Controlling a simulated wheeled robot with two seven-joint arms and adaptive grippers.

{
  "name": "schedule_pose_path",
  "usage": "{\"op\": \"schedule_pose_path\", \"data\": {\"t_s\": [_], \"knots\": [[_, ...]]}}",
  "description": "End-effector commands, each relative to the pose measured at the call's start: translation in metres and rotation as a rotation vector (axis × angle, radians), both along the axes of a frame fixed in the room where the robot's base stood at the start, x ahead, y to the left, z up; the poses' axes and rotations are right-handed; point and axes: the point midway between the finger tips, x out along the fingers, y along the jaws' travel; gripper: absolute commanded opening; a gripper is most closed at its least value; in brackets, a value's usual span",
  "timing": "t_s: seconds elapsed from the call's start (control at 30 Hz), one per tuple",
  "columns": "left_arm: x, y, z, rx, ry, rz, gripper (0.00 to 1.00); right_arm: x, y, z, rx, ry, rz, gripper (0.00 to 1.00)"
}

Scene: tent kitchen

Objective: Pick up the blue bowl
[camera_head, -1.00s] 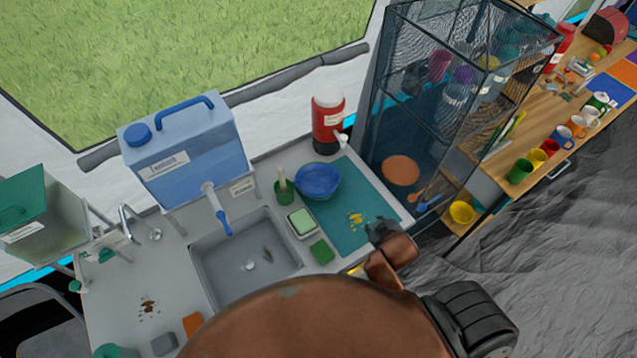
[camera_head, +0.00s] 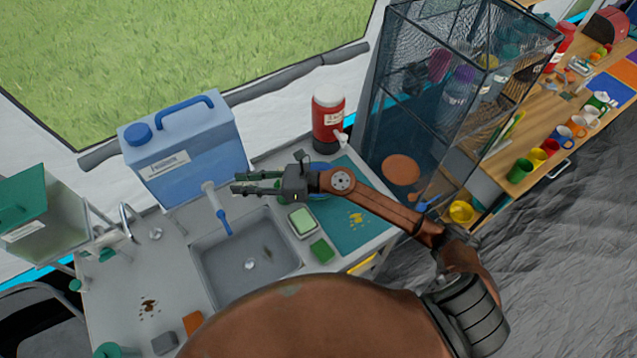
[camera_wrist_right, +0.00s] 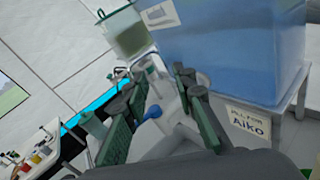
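The blue bowl (camera_head: 318,198) on the teal mat (camera_head: 352,236) is almost wholly hidden in the head view. In the right wrist view the open gripper (camera_wrist_right: 158,88) points toward the container's tap, and the bowl does not show. My left gripper is in neither view.
The blue water container (camera_head: 180,150) stands behind the sink (camera_head: 248,262). A red dispenser (camera_head: 328,118) stands at the back of the counter. A green sponge tray (camera_head: 302,222) and a green sponge (camera_head: 321,250) lie left of the mat. A mesh shelf (camera_head: 440,110) stands to the right.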

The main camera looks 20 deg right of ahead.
Motion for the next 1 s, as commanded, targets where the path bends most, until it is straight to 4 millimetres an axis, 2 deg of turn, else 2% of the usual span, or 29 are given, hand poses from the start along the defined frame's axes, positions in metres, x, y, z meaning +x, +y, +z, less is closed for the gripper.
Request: {"op": "schedule_pose_path", "data": {"t_s": [0.07, 0.17, 0.2, 0.27, 0.3, 0.37, 0.4, 0.5, 0.63, 0.77, 1.0], "knots": [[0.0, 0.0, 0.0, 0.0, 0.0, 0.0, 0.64, -0.004, 0.0, -0.036, -0.235, -0.091, 0.117, 0.25], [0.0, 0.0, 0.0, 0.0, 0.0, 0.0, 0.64, -0.008, -0.021, -0.086, -0.534, -0.177, 0.27, 0.25], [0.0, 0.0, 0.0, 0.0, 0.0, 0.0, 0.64, -0.007, -0.037, -0.105, -0.653, -0.202, 0.328, 0.25], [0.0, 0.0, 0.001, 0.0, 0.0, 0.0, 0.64, -0.003, -0.067, -0.13, -0.826, -0.224, 0.412, 0.25], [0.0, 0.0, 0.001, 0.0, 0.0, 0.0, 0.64, 0.0, -0.091, -0.143, -0.937, -0.23, 0.463, 0.25], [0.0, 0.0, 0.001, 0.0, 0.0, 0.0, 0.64, 0.005, -0.128, -0.157, -1.089, -0.227, 0.535, 0.25], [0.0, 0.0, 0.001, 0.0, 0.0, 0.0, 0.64, 0.008, -0.153, -0.163, -1.179, -0.218, 0.577, 0.25], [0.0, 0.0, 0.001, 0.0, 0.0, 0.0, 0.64, 0.014, -0.208, -0.168, -1.358, -0.178, 0.661, 0.25], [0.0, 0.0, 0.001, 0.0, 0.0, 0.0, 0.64, 0.018, -0.255, -0.165, -1.495, -0.127, 0.724, 0.25], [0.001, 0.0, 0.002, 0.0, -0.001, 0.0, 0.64, 0.017, -0.272, -0.168, -1.543, -0.101, 0.752, 0.25], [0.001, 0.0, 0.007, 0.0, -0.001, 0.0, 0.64, 0.018, -0.274, -0.192, -1.545, -0.098, 0.754, 0.25]]}}
